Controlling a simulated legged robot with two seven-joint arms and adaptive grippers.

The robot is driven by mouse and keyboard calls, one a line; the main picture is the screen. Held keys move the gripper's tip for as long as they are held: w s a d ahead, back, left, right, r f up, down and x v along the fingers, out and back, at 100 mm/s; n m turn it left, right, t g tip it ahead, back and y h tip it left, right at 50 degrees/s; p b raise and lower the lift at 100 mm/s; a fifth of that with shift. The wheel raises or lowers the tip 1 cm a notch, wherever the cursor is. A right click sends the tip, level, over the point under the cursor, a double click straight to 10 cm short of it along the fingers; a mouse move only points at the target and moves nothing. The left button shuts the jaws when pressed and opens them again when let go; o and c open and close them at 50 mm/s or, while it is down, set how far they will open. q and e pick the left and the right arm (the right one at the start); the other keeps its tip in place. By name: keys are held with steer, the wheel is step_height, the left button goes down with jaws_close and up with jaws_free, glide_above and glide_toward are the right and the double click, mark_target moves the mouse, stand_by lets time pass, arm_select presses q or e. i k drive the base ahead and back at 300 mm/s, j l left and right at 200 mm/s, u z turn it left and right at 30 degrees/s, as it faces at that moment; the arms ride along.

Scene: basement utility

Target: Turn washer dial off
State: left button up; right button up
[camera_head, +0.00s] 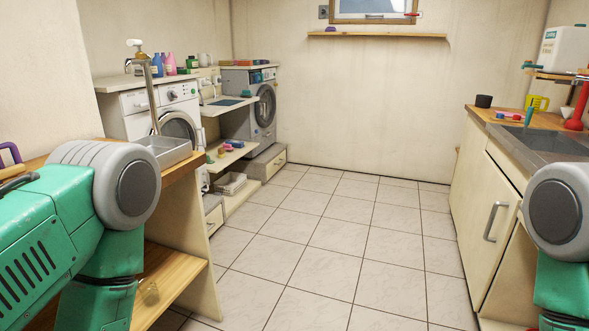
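A white front-loading washer (134,118) stands on the left side beyond the near counter. A small round dial (172,95) shows on its upper front panel, above the round door. The dial's setting is too small to read. A second, grey front-loading machine (240,120) stands farther back near the corner, its round door facing right. Its control panel is too small to make out a dial setting. Parts of my green arms show at the lower left and lower right, both far from the machines. Neither of my grippers is in view.
A wooden counter (182,172) with a metal basin (165,150) stands between my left arm and the white washer. Low shelves (232,153) sit between the machines. A sink cabinet (484,215) lines the right. The tiled floor (335,232) between is clear.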

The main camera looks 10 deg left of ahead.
mark_target(171, 94)
steer(key=i+l+z, duration=0.2)
steer(key=i, duration=0.8)
steer(key=i+j+z, duration=0.25)
steer(key=i, duration=0.7)
steer(key=i+u, duration=0.15)
steer(key=i, duration=0.3)
steer(key=i+l+u, duration=0.2)
steer(key=i, duration=0.25)
steer(key=i+l+u, duration=0.15)
steer(key=i, duration=0.25)
steer(key=i+l+u, duration=0.2)
steer(key=i, duration=0.25)
steer(key=i+u, duration=0.25)
steer(key=u, duration=0.15)
steer(key=i+l+u, duration=0.2)
steer(key=u, duration=0.25)
steer(key=i+l+u, duration=0.25)
steer(key=u, duration=0.15)
steer(key=i+l+u, duration=0.15)
steer(key=l+u, duration=0.15)
steer(key=u, duration=0.15)
steer(key=i+l+u, duration=0.15)
steer(key=l+u, duration=0.25)
steer(key=i+l+u, duration=0.1)
steer(key=l+u, duration=0.15)
steer(key=i+l+u, duration=0.1)
steer(key=l+u, duration=0.15)
steer(key=l, duration=0.2)
steer(key=l+u, duration=0.2)
steer(key=l, duration=0.15)
